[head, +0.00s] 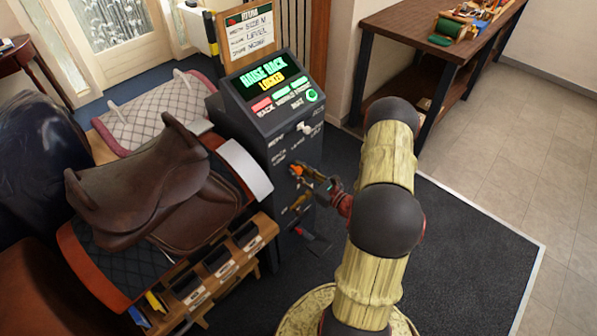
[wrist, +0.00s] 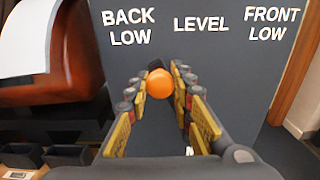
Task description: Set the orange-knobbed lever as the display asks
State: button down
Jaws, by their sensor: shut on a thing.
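The kiosk display (head: 272,84) reads "RAISE BACK" in green with "LOCKED" in yellow below, above several coloured buttons. The orange knob (wrist: 160,84) of the lever sits between my gripper's fingers (wrist: 161,100) in the wrist view. It lies below and between the "BACK LOW" label (wrist: 128,27) and the "LEVEL" label (wrist: 201,24). The "FRONT LOW" label (wrist: 272,23) is further right. In the head view my gripper (head: 308,178) is at the kiosk's front, shut around the knob (head: 296,169). The lever's shaft is mostly hidden.
A brown saddle (head: 145,190) rests on a stand left of the kiosk, with a quilted pad (head: 155,115) behind it. A whiteboard sign (head: 248,35) stands above the kiosk. A wooden workbench (head: 415,35) is at the back right. Floor to the right is clear.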

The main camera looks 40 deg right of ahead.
dwell(0.3)
jog(key=d+m+p, duration=0.1)
jog(key=d+r+m+p, duration=0.1)
jog(key=d+m+p, duration=0.1)
jog(key=d, duration=0.1)
jog(key=shift+w+r, duration=0.15)
jog(key=shift+r, duration=0.1)
jog(key=shift+w+d+f+m+p, duration=0.1)
jog(key=shift+d+m+p, duration=0.4)
jog(key=shift+d+m, duration=0.5)
jog(key=shift+a, duration=0.1)
jog(key=c, duration=1.6)
grip_release()
jog(key=shift+o, duration=0.3)
jog(key=s+d, duration=0.1)
jog(key=s, duration=1.1)
